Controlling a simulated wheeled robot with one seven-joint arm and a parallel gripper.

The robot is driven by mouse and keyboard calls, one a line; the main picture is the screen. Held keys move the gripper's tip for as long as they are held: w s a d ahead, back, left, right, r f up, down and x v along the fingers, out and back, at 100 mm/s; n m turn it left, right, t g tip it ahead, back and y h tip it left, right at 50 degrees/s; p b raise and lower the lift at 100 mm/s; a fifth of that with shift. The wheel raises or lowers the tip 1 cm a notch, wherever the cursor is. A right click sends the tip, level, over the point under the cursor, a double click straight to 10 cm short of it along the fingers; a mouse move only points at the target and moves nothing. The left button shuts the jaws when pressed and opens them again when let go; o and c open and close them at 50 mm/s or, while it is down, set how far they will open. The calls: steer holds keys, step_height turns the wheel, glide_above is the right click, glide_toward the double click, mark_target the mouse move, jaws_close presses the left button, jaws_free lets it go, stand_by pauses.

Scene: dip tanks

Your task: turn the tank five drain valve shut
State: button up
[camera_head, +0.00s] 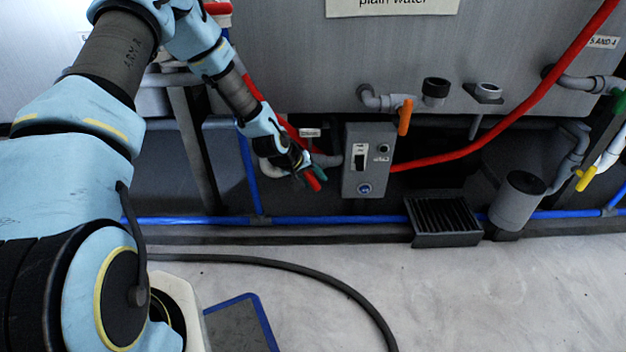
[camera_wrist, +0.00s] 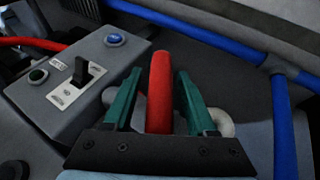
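A red valve handle (camera_wrist: 160,92) stands between the two green fingers of my gripper (camera_wrist: 157,84) in the wrist view. The fingers are apart, one on each side, with a gap visible between the left finger and the handle. In the head view my gripper (camera_head: 309,173) reaches down under the tank, and the red handle's end (camera_head: 313,183) shows by the green fingertips. The handle's pivot is hidden by my gripper. A small label (camera_head: 310,132) above it is too small to read, so I cannot confirm the tank number.
A grey switch box (camera_head: 368,160) is close to the right of my gripper. An orange handle (camera_head: 404,117) and a yellow handle (camera_head: 586,179) are farther right. A blue pipe (camera_head: 330,219) runs low along the front.

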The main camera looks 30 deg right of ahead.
jaws_close()
steer(key=shift+r+y+p, duration=0.1)
steer(key=shift+y+p, duration=0.2)
steer(key=shift+p, duration=0.05)
stand_by(0.3)
steer(key=shift+r+m+t+y+p, duration=0.1)
steer(key=shift+m+t+y+p, duration=0.2)
steer(key=shift+y+p, duration=0.4)
steer(key=shift+w+a+f+m+t+y+p, duration=0.15)
steer(key=shift+t+y+p, duration=0.2)
steer(key=shift+y+p, duration=0.35)
steer(key=shift+s+a+f+m+t+y+p, duration=0.15)
steer(key=shift+t+y+p, duration=0.2)
steer(key=shift+y+p, duration=0.35)
steer(key=shift+w, duration=0.15)
steer(key=shift+o, duration=0.3)
jaws_free()
